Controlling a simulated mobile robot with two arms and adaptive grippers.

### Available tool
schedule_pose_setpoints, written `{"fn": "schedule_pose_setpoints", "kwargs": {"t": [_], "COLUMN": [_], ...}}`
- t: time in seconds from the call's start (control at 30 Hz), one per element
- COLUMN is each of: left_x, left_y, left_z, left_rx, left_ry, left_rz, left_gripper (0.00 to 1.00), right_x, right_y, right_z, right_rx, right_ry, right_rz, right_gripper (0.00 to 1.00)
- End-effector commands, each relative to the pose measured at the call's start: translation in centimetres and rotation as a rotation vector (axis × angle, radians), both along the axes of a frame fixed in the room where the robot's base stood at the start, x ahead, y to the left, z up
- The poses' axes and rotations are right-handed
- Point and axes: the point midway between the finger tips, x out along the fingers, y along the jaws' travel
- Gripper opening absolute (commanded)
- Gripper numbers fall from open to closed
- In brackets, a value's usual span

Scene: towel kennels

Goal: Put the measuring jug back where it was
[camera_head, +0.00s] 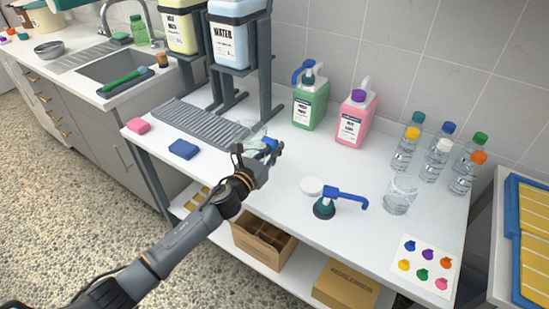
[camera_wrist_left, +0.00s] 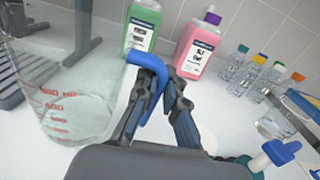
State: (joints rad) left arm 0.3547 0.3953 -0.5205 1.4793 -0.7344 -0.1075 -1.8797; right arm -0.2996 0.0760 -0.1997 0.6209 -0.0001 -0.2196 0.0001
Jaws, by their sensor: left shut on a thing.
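The measuring jug is clear with red scale marks and a blue handle. In the left wrist view its body (camera_wrist_left: 75,112) fills the left side, with the blue handle (camera_wrist_left: 139,62) between my fingers. In the head view the jug (camera_head: 252,130) shows faintly beyond my left gripper (camera_head: 257,160), near the right end of the grey ribbed mat. My left gripper, also in the left wrist view (camera_wrist_left: 158,85), is shut on the handle. I cannot tell whether the jug's base touches the counter. My right gripper is in neither view.
A grey ribbed mat (camera_head: 205,124) lies under the stand with the WATER container (camera_head: 230,40). Green (camera_head: 310,105) and pink (camera_head: 354,120) jugs stand behind. A blue pump (camera_head: 340,194), white lid (camera_head: 311,186), clear cup (camera_head: 398,196) and several bottles (camera_head: 435,160) are right. The front middle counter is clear.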

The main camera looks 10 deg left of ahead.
Motion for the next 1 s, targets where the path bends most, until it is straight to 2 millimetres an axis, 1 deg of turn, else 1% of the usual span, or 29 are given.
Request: {"fn": "schedule_pose_setpoints", "kwargs": {"t": [0.03,0.13,0.23,0.43,0.6,0.63,0.67,0.7,0.73,1.0], "left_x": [-0.1,-0.1,-0.1,-0.1,-0.1,-0.2,-0.2,-0.2,-0.2,-0.2], "left_y": [-0.1,-0.1,-0.1,-0.1,-0.1,-0.1,-0.1,-0.1,-0.1,-0.1], "left_z": [-1.2,-2.2,-2.5,-2.4,-3.0,-2.9,-2.8,-2.8,-2.8,-2.8], "left_rx": [-0.005,-0.003,-0.001,0.001,0.0,0.0,0.0,0.0,0.0,0.0], "left_ry": [0.005,0.002,0.001,0.001,0.001,0.002,0.002,0.003,0.003,0.003], "left_rz": [0.001,0.0,0.0,-0.001,-0.001,-0.001,-0.001,-0.001,-0.001,-0.001], "left_gripper": [0.0,0.0,0.0,0.0,0.0,0.14,0.21,0.29,0.31,0.31], "right_x": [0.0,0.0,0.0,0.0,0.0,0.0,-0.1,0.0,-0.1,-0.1], "right_y": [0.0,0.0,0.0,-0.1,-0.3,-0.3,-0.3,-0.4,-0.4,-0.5], "right_z": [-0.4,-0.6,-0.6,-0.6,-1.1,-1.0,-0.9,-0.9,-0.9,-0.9], "right_rx": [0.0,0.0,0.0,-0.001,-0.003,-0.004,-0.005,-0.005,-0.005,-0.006], "right_ry": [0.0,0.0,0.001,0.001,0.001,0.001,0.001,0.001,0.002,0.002], "right_rz": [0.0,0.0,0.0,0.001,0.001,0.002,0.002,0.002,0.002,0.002], "right_gripper": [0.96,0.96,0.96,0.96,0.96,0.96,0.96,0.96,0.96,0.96]}}
